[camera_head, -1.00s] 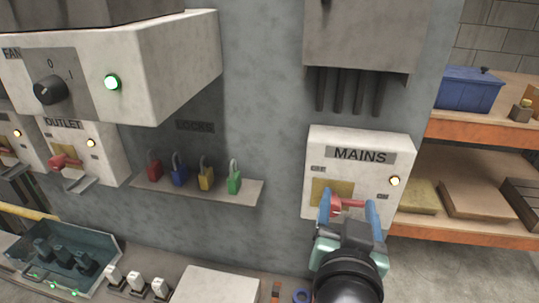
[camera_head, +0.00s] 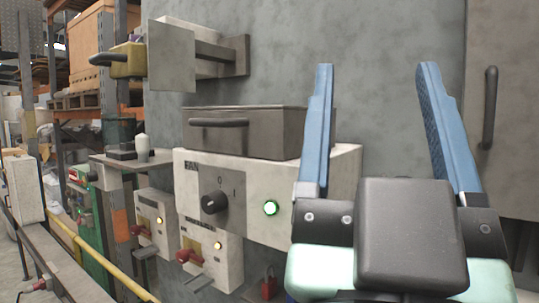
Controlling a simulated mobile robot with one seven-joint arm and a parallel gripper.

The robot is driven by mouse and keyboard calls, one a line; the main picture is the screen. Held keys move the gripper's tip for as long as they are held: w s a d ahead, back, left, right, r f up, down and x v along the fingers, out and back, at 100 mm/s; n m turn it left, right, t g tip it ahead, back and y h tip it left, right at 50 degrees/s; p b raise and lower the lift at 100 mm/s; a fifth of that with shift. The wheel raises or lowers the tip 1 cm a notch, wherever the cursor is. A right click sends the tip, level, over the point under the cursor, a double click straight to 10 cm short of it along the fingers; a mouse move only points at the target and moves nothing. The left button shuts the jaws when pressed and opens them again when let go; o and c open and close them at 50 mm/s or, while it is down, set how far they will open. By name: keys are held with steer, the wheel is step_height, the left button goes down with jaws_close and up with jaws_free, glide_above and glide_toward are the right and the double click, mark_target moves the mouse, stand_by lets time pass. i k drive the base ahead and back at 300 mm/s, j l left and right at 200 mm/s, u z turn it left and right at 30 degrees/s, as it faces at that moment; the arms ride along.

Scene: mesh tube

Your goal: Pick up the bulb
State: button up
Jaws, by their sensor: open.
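A small white upright piece with a rounded top (camera_head: 143,147) stands on a grey shelf (camera_head: 115,163) at the left. It may be the bulb, but it is too small to tell for sure. No other thing in view is clearly a bulb. My gripper (camera_head: 375,67) is large in the right foreground.
The FAN box (camera_head: 330,200), with a black knob and green light, is behind my gripper's left side. A grey metal drawer (camera_head: 247,132) sits on it. A yellow-bodied fixture (camera_head: 128,60) juts out above the shelf. A yellow rail (camera_head: 100,262) runs at lower left.

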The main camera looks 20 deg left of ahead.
mark_target(141, 140)
steer(key=u, duration=1.05)
steer(key=i+j+z, duration=0.1)
steer(key=j, duration=0.25)
steer(key=i+j, duration=0.3)
steer(key=i+j+z, duration=0.15)
steer(key=j, duration=0.25)
steer(key=i+j+z, duration=0.1)
steer(key=i+j, duration=0.15)
steer(key=i+j+z, duration=0.1)
steer(key=j, duration=0.4)
steer(key=i+j+z, duration=0.25)
steer(key=i+j, duration=0.6)
